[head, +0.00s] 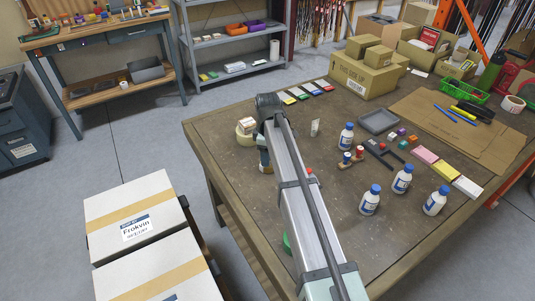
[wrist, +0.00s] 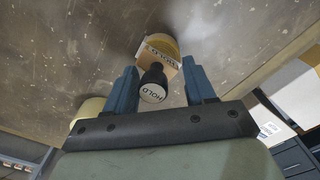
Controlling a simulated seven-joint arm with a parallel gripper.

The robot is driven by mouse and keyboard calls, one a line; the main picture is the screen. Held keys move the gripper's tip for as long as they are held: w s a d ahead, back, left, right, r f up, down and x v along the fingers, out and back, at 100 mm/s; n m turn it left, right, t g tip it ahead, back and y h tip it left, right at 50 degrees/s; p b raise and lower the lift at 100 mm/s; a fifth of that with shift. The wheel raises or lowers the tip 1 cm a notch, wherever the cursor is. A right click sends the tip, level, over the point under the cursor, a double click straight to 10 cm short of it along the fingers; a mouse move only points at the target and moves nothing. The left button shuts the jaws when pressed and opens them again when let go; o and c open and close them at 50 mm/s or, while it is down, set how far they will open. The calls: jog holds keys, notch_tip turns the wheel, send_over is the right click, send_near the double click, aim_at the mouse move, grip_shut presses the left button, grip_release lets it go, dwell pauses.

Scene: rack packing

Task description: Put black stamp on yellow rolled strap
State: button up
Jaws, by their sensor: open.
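My gripper (wrist: 160,66) is open, with its blue fingers on either side of the black stamp. The stamp (wrist: 154,78) has a black handle, a round white HOLD label on its end and a tan block marked HOLD. Gaps show beside the handle. A yellowish rounded thing (wrist: 160,42) shows behind the block; I cannot tell whether they touch. In the head view my gripper (head: 265,160) is low over the table's left edge, mostly hidden by my arm. A pale yellow roll (head: 242,138), possibly the strap, lies just beyond it.
A small pale box (head: 247,123) is at the pale roll. Colored pads (head: 303,92) lie beyond. White bottles (head: 369,200), red-topped pieces (head: 352,156) and a grey tray (head: 378,121) stand to the right. A green item (head: 287,243) is partly behind my arm. Cartons (head: 135,215) stand left of the table.

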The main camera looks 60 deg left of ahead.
notch_tip(320, 180, up, 12)
jog(key=shift+r, duration=0.15)
dwell(0.4)
dwell(0.4)
